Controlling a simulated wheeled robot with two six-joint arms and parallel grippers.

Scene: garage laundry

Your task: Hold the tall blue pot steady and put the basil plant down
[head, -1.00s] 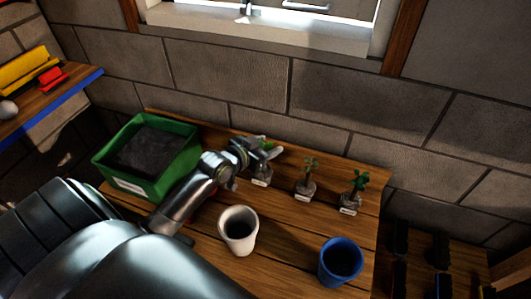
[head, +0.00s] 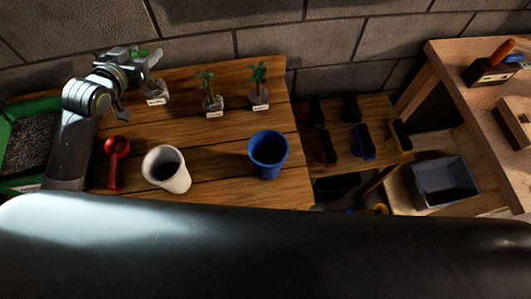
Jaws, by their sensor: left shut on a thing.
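The blue pot (head: 268,156) stands upright on the wooden bench, with no gripper near it. Three small plants with pale labels are at the back of the bench: a left one (head: 155,90), a middle one (head: 212,103) and a right one (head: 259,97). The labels are too small to read, so I cannot tell which is basil. My left gripper (head: 139,86) is shut on the left plant, one finger on each side, partly hiding its leaves. I cannot tell whether that plant touches the bench. My right gripper is not in view.
A white pot (head: 163,174) and a red scoop (head: 116,160) are on the bench's front part. A green tray of soil (head: 8,170) is at the left. Bare planks lie between plants and pots. A lower shelf with tools and a grey bin (head: 443,194) is right.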

